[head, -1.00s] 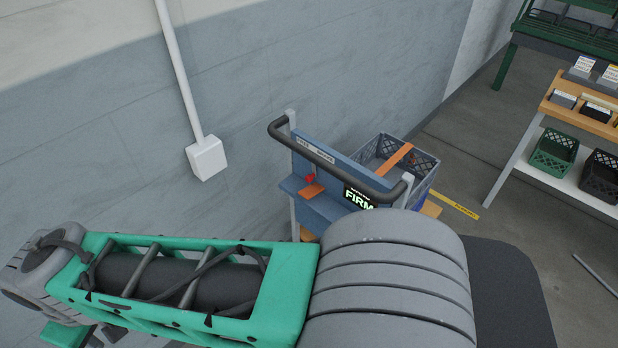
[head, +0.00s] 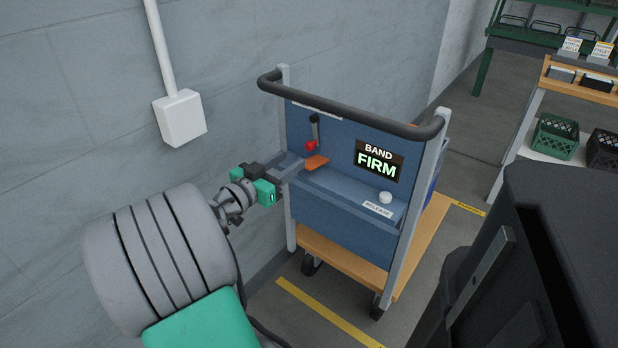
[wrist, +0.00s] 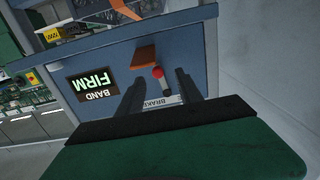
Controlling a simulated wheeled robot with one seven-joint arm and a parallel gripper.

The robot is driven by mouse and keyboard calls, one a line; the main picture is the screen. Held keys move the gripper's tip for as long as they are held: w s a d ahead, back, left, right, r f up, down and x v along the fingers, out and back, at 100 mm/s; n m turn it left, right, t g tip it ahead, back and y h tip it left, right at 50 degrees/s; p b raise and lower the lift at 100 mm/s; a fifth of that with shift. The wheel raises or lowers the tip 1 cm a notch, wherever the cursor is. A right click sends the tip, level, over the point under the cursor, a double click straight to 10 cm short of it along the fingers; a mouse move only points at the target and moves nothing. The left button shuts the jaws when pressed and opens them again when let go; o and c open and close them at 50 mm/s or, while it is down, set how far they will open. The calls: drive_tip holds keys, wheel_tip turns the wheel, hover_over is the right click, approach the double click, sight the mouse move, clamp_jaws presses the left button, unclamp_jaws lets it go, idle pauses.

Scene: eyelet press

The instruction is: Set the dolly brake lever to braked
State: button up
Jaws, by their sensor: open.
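The dolly (head: 345,215) has a blue upright panel with a grey push-bar above it. Its brake lever (head: 314,131) hangs down from a dark pivot and ends in a red knob (head: 311,145). In the wrist view, which is turned over, the red knob (wrist: 157,72) shows beyond a white label reading BRAKE, partly hidden. My gripper (head: 293,167) is open, to the left of the knob and slightly below it in the head view. In the wrist view my gripper's fingers (wrist: 161,80) appear on either side of the knob; contact cannot be told.
An orange block (head: 316,162) sits just below the knob. A sign (head: 379,161) reads BAND FIRM, with a white button (head: 385,197) and RELEASE label below it. The push-bar (head: 350,115) spans above the panel. A grey wall (head: 90,100) stands close on the left.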

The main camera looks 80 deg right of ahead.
sight(308, 148)
drive_tip(key=x, duration=0.8)
drive_tip(key=shift+s+r, duration=0.35)
drive_tip(key=shift+r, duration=0.05)
drive_tip(key=shift+c, duration=0.3)
clamp_jaws()
idle(0.5)
